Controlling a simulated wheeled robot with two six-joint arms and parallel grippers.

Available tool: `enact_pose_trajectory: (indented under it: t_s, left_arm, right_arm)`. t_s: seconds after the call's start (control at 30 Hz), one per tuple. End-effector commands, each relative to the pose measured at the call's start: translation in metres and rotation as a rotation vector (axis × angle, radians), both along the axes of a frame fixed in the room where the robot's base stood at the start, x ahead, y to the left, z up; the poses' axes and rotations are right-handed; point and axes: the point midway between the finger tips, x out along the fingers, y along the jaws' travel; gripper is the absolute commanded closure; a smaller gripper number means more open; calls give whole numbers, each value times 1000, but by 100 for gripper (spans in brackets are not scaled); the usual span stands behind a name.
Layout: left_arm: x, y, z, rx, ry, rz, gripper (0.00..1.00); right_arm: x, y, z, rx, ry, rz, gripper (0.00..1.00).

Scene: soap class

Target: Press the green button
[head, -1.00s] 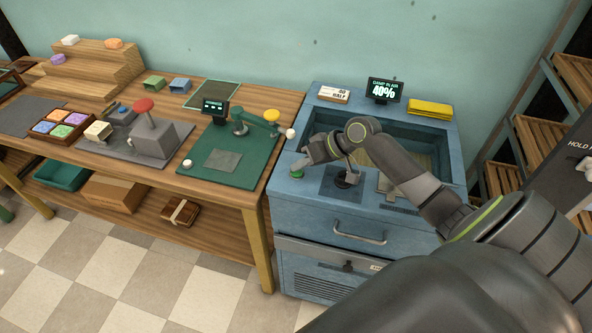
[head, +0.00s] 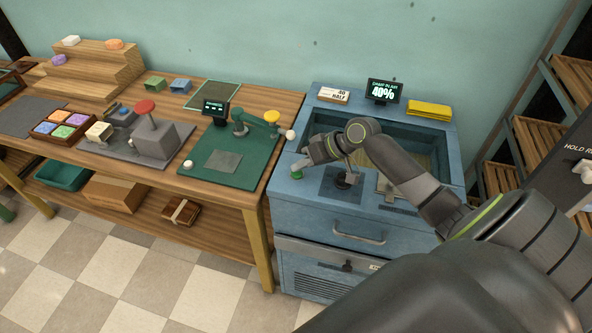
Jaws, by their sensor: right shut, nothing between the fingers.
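The green button (head: 296,175) sits on the front left of the blue cabinet's top (head: 284,205). My right gripper (head: 299,166) is shut and empty, pointing down at the button from the upper right. Its tips are right at or just above the button; I cannot tell whether they touch it. My left gripper is out of view.
A dark display reading 40% (head: 383,91), a small white sign (head: 334,95) and a folded yellow cloth (head: 429,109) stand along the cabinet's back. A wooden table (head: 240,205) with a green mat (head: 212,170) adjoins on the left. Wooden shelves (head: 541,133) stand at right.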

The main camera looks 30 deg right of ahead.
Motion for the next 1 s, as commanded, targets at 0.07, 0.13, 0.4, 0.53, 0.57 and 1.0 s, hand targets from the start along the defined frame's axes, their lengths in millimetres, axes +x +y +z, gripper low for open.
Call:
enact_pose_trajectory:
  t_s: [0.07,0.13,0.4,0.53,0.57,1.0]
  left_arm:
    - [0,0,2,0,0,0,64]
    - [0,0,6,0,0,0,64]
    - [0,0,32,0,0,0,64]
    - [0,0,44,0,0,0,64]
    - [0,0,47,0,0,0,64]
    - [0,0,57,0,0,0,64]
  right_arm:
    - [0,0,2,0,-1,0,100]
    - [0,0,6,0,-1,0,100]
    - [0,0,34,0,-1,0,100]
    - [0,0,47,0,-1,0,100]
    - [0,0,50,0,-1,0,100]
    - [0,0,61,0,-1,0,100]
